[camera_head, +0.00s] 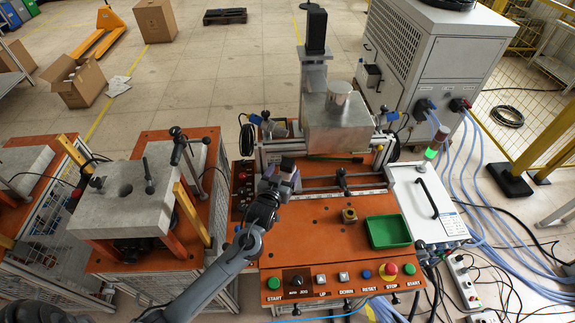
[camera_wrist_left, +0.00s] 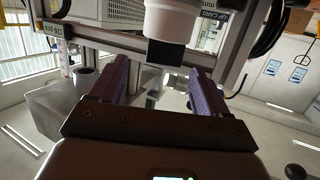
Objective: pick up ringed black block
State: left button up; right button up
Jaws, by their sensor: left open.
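A small black block (camera_head: 288,163) shows just beyond my left gripper (camera_head: 283,178), near the back left of the orange machine deck. In the left wrist view, a dark block (camera_wrist_left: 165,52) sits at the end of a pale cylinder, in the gap between the purple fingers of my left gripper (camera_wrist_left: 160,82). Those fingers are spread wide, with space visible on both sides of the block. I cannot make out a ring on it. My gripper and wrist hide what is under the block in the head view. My right gripper is not in view.
A brass-coloured block with a round top (camera_head: 349,215) and a green tray (camera_head: 388,231) are on the orange deck. A metal rail with a clamp (camera_head: 342,180) runs right of the gripper. A grey press housing (camera_head: 335,122) stands behind. The deck's front middle is clear.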

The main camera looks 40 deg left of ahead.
aim_at(287, 164)
pick_arm(q)
jog(key=shift+x, duration=2.15)
jog(key=shift+a, duration=0.15)
jog(key=shift+c, duration=0.4)
grip_shut()
jog(key=shift+r, duration=0.1)
